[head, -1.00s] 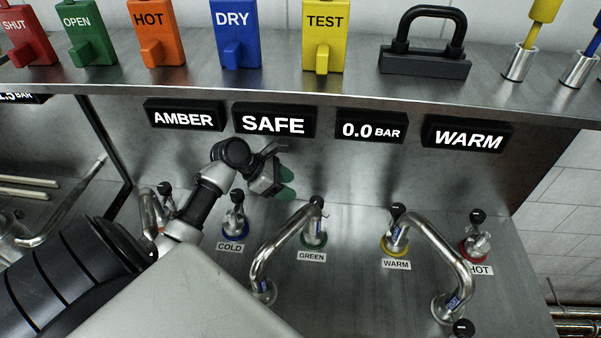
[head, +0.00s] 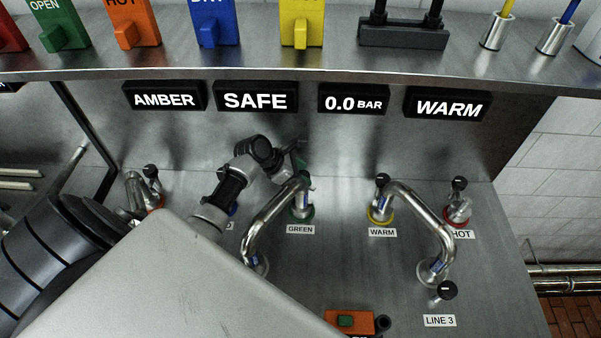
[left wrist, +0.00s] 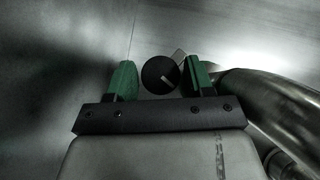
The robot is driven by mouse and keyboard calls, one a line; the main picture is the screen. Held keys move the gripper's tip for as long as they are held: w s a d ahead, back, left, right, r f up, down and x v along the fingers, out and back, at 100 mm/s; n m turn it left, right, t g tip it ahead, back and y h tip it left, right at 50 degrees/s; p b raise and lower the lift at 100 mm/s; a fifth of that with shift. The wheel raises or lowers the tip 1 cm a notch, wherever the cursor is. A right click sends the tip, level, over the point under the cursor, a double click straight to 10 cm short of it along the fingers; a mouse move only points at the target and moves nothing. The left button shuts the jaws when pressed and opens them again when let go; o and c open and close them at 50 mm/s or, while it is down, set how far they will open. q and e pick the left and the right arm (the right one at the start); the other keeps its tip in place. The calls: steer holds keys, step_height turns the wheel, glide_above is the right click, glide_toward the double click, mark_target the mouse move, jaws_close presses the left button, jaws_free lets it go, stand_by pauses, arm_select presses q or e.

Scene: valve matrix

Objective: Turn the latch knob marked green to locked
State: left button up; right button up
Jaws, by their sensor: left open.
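The latch knob marked green has a black top (head: 304,177) on a metal post with a green ring (head: 302,213) at its foot, above the GREEN label (head: 300,229). My left gripper (head: 297,158) is at this knob, partly hidden behind its own wrist in the head view. The fingers are open, with a gap on each side of the knob. My right gripper is out of view.
A curved steel pipe (head: 270,217) rises close beside the green knob. The WARM knob (head: 382,180) and HOT knob (head: 459,184) stand to the right. A shelf (head: 330,70) with coloured tags overhangs the displays, which include SAFE (head: 255,101) and AMBER (head: 164,100).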

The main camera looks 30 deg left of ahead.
arm_select(q)
steer(key=c, duration=0.6)
steer(key=shift+w+r+m+g+h+p, duration=0.1)
steer(key=shift+r+m+g+h+p, duration=0.1)
steer(key=shift+m+g+h+p, duration=0.5)
steer(key=shift+c, duration=0.2)
steer(key=shift+f+m+g+h, duration=0.15)
steer(key=shift+m+g, duration=0.2)
steer(key=shift+m, duration=0.45)
steer(key=shift+m+g+h, duration=0.15)
steer(key=shift+m+g, duration=0.2)
steer(key=shift+m, duration=0.45)
steer(key=o, duration=0.6)
steer(key=shift+o, duration=0.2)
